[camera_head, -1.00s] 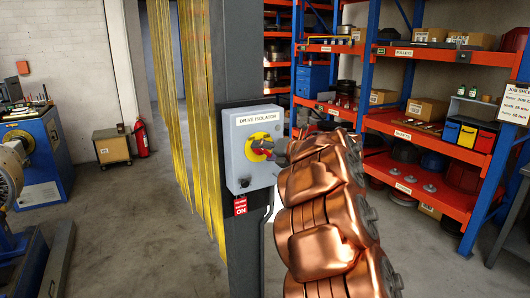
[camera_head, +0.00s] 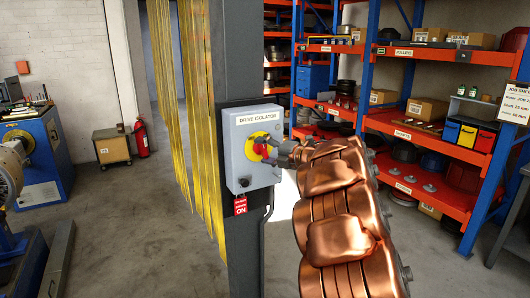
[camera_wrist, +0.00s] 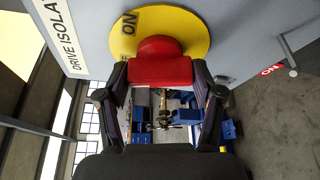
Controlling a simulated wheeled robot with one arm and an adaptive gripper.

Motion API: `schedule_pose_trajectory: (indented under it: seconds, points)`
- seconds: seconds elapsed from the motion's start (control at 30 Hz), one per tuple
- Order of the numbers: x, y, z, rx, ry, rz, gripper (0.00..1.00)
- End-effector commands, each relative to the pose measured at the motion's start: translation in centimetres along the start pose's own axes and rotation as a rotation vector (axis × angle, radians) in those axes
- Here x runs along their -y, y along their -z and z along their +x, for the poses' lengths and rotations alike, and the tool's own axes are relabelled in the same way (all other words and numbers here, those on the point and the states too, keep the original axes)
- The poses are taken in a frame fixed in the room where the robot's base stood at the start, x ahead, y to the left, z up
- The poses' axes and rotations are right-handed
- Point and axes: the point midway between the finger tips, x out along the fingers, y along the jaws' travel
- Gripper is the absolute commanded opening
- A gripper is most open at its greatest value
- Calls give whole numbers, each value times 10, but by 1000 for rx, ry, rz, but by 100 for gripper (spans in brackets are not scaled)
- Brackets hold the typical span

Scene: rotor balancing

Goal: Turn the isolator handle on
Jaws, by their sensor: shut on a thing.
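The drive isolator is a grey box (camera_head: 240,172) on a dark post, labelled DRIVE ISOLATOR. Its red handle (camera_head: 261,146) sits on a yellow disc (camera_head: 251,139). In the wrist view the red handle (camera_wrist: 160,71) lies between my two fingertips, in front of the yellow disc (camera_wrist: 190,25) marked ON. My gripper (camera_wrist: 160,80) is shut on the handle, with a finger on each side. In the head view my gripper (camera_head: 276,151) meets the handle from the right, and my copper-coloured arm hides what is behind it.
A red ON tag (camera_head: 240,206) hangs below the box. Yellow strip curtains (camera_head: 200,120) hang left of the post. Orange and blue shelving (camera_head: 430,130) with boxes stands behind my arm.

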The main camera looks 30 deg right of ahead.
Motion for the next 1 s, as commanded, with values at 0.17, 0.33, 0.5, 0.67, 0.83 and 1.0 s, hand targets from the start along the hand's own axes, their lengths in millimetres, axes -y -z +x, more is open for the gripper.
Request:
schedule_pose_trajectory:
  seconds: [0.17,0.33,0.5,0.67,0.83,1.0]
  points:
    - [2,0,0,1,-64,157,32]
    - [2,1,0,-1,-128,307,32]
    - [3,1,0,0,-189,458,32]
    - [3,1,1,0,-246,596,32]
    - [3,1,1,1,-304,737,32]
    - [3,1,0,2,-353,858,32]
